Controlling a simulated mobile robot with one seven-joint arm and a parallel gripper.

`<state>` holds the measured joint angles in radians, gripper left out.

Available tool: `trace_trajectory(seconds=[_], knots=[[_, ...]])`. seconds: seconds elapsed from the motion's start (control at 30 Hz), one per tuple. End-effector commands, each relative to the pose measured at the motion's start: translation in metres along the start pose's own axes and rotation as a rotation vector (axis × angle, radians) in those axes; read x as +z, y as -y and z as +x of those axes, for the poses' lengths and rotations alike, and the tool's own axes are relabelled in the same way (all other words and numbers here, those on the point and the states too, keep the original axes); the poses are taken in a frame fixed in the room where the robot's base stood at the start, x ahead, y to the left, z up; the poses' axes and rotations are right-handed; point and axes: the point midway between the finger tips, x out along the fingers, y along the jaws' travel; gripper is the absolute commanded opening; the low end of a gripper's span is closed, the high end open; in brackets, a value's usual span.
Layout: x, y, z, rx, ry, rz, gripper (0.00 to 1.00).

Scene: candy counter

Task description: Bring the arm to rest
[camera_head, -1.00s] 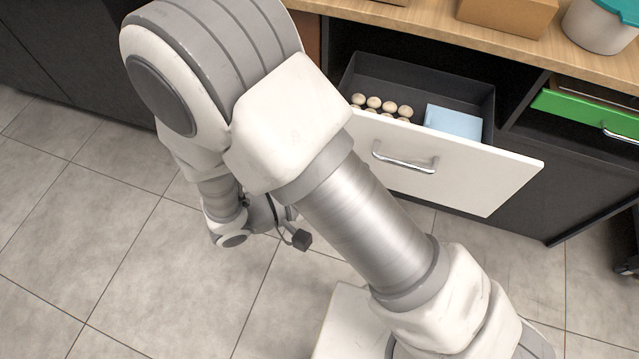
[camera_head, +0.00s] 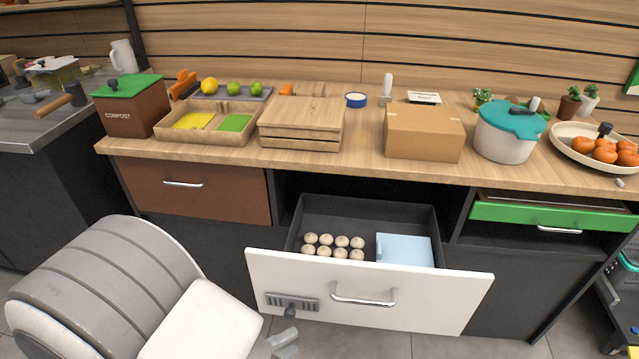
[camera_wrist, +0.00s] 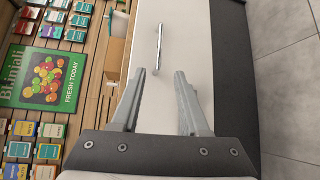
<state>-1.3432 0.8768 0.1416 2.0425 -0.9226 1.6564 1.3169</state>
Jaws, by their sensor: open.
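My gripper (camera_wrist: 160,73) is open and empty in the wrist view, its two grey fingers apart in front of the white drawer front (camera_wrist: 175,25). The drawer's metal handle (camera_wrist: 158,48) shows beyond the fingertips; I see no contact. In the head view my arm fills the lower left, and part of my gripper (camera_head: 285,343) shows low at the bottom, below the open white drawer (camera_head: 365,290). The rest of the gripper is hidden behind my arm or cut off by the frame.
The open drawer juts out from the counter, holding several pale round pieces (camera_head: 334,246) and a light blue block (camera_head: 404,249). A green drawer (camera_head: 525,215) is at the right, a brown one (camera_head: 195,189) at the left. A cardboard box (camera_head: 424,132) and teal-lidded pot (camera_head: 507,132) stand on top.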

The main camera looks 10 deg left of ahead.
Motion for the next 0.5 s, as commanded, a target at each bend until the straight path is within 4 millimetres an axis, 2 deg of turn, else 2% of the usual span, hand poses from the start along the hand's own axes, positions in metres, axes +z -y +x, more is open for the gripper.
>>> trace_trajectory(seconds=[0.17, 0.33, 0.5], knots=[[0.002, -0.009, 0.008, -0.033, 0.038, 0.003, 0.45], [0.013, -0.037, 0.038, -0.184, 0.181, 0.010, 0.45], [0.035, -0.066, 0.072, -0.398, 0.331, 0.038, 0.45]])
